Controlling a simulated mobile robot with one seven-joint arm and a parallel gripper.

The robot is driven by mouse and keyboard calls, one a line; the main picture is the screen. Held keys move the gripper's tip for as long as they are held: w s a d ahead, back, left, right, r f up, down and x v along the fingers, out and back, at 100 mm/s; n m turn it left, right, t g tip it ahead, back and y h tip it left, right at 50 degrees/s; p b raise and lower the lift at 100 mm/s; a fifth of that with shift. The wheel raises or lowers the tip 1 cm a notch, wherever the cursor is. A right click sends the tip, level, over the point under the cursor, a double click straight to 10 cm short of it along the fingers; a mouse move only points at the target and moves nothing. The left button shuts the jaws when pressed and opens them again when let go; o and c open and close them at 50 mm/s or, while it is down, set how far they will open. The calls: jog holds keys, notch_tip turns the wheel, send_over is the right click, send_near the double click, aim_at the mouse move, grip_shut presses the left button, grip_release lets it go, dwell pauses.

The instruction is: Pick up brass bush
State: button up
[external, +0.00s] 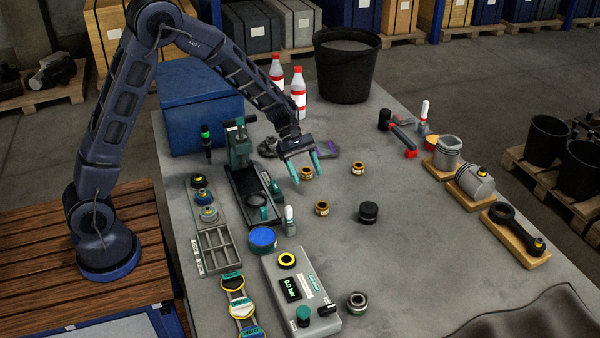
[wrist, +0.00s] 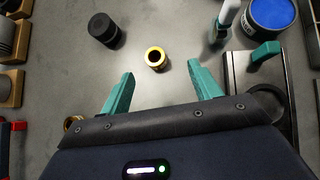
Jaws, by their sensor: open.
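Three small brass bushes with dark bores stand on the grey workbench. In the external view one bush (external: 306,174) appears between my fingertips, one (external: 358,168) is to the right, and one (external: 322,208) is nearer the camera. My gripper (external: 308,183) is open and empty above the bench, its teal fingers pointing down. In the wrist view one bush (wrist: 155,58) lies beyond my open fingers (wrist: 160,72), roughly in line with the gap. Another bush (wrist: 72,122) is partly hidden by my gripper's left edge.
A black cylinder (external: 368,212) stands near the bushes. A teal and black vice-like fixture (external: 243,170) and a blue-lidded tin (external: 262,239) are left. Open bench lies around the bushes.

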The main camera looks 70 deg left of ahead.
aim_at(322, 204)
jog(key=shift+n, duration=0.4)
jog(key=x, duration=0.8)
jog(key=w+a+f+x, duration=0.1)
jog(key=x, duration=0.3)
jog(key=shift+w+a, duration=0.1)
jog(key=c, duration=1.2)
